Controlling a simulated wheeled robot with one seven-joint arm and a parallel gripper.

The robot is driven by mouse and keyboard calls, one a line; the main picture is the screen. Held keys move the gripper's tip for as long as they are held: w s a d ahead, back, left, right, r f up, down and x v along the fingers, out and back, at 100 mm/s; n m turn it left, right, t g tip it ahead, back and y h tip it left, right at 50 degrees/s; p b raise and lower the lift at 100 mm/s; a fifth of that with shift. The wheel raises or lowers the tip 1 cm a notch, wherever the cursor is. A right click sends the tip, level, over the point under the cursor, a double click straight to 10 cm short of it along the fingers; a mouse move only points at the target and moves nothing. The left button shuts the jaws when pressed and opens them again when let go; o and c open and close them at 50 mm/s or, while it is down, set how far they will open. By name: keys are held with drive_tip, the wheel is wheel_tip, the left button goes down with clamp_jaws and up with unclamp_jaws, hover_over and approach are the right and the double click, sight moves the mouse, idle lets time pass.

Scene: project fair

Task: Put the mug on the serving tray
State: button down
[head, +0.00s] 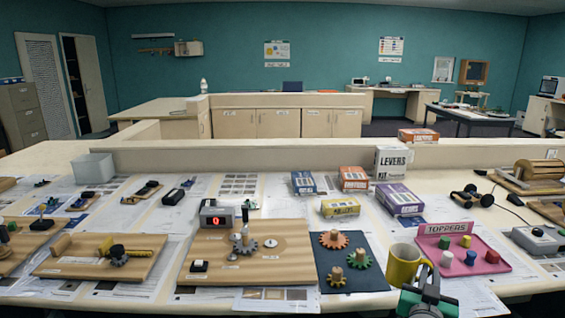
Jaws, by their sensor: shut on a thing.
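A yellow mug (400,267) stands upright at the front right, with its open top facing up. My gripper (425,272) is at the mug's right side, near its handle, and is shut on it. The fingertips are partly hidden, and I cannot tell whether the mug's base touches the table. A pink tray (480,268) marked TOPPERS lies just right of the mug. It holds several small coloured pegs, green, yellow, red, white and blue. No other tray shows clearly.
A dark mat (344,285) with gears lies left of the mug. A wooden board (205,262) with a red counter is farther left. Small boxes, including a purple one (400,199), stand behind. A grey device (540,243) is right of the pink tray.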

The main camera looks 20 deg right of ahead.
sight(391, 275)
drive_tip(key=w+a, duration=0.2)
drive_tip(key=w+a+f+n+t+y, duration=0.1)
drive_tip(key=a, duration=0.1)
drive_tip(key=w+a+f+n+t+y, duration=0.1)
drive_tip(key=w+a, duration=0.1)
drive_tip(key=shift+w+a+p, duration=0.2)
drive_tip(key=shift+w+p, duration=0.1)
drive_tip(key=w+a+f+n+t+y+p, duration=0.1)
drive_tip(key=w+a+n+y, duration=0.2)
drive_tip(key=a, duration=0.6)
drive_tip(key=w+a+n+t+y, duration=0.2)
drive_tip(key=w+a+y, duration=0.15)
drive_tip(key=a, duration=0.65)
drive_tip(key=w+a+f+n+t+y+p, duration=0.1)
drive_tip(key=w+a+n+y, duration=0.1)
drive_tip(key=a+y, duration=0.5)
wheel_tip(391, 275, down, 4)
drive_tip(key=s+a+h, duration=0.2)
drive_tip(key=s+a, duration=0.1)
wheel_tip(391, 275, up, 6)
drive_tip(key=s, duration=0.1)
drive_tip(key=shift+d, duration=0.25)
